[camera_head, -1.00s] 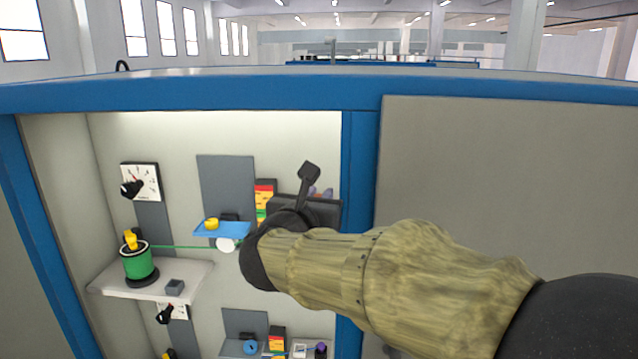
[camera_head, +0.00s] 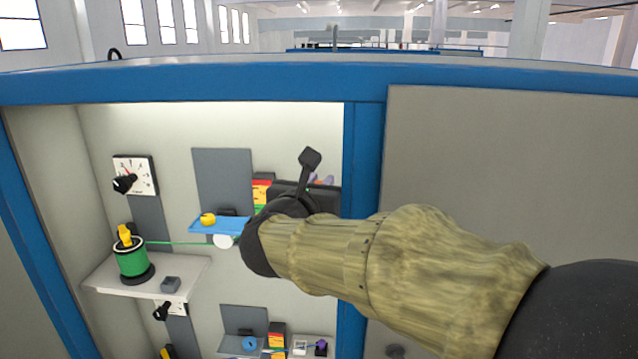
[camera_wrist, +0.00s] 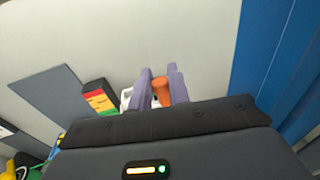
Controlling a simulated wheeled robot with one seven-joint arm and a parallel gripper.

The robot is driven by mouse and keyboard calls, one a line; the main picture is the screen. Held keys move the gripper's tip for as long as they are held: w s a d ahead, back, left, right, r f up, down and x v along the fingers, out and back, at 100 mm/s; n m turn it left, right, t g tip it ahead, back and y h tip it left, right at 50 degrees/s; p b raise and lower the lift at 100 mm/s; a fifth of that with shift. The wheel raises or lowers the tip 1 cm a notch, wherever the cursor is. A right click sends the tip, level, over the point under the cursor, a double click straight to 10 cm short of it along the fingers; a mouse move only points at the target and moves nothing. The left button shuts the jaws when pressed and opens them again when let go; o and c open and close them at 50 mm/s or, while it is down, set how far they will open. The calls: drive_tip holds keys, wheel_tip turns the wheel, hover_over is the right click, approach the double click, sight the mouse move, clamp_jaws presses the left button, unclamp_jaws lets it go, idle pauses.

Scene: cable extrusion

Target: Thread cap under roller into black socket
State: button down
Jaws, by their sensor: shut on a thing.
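My gripper (camera_head: 322,180) is mostly hidden behind my wrist in the head view. In the wrist view its two purple-grey fingers (camera_wrist: 158,75) are closed around an orange-brown cylindrical cap (camera_wrist: 161,92). A green cable (camera_head: 180,243) runs level from the green spool (camera_head: 132,262) to the white roller (camera_head: 224,241) under a blue shelf. Beyond the roller the cable goes out of sight behind my arm. I cannot make out the black socket in either view. A white part (camera_wrist: 127,97) shows just left of the fingers in the wrist view.
A red, yellow and green stack (camera_head: 262,192) stands left of my gripper, and also in the wrist view (camera_wrist: 100,97). A blue frame post (camera_head: 364,150) stands close to the right. A yellow knob (camera_head: 208,219) sits on the blue shelf (camera_head: 205,227). A lower station lies below.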

drive_tip(key=shift+a+p+x, duration=0.25)
drive_tip(key=shift+p+x, duration=0.5)
drive_tip(key=shift+x, duration=0.6)
drive_tip(key=shift+a+p+x, duration=0.25)
drive_tip(key=shift+p+x, duration=0.45)
drive_tip(key=shift+x, duration=0.6)
drive_tip(key=shift+a+p+x, duration=0.25)
drive_tip(key=shift+p+x, duration=0.5)
drive_tip(key=shift+x, duration=0.6)
wheel_tip(320, 180, down, 3)
drive_tip(key=b, duration=0.5)
drive_tip(key=shift+f, duration=0.15)
drive_tip(key=shift+f+b, duration=0.15)
drive_tip(key=shift+b, duration=0.15)
drive_tip(key=shift+f+b, duration=0.2)
drive_tip(key=shift+b, duration=0.5)
drive_tip(key=c, duration=1.3)
unclamp_jaws()
drive_tip(key=shift+o, duration=0.2)
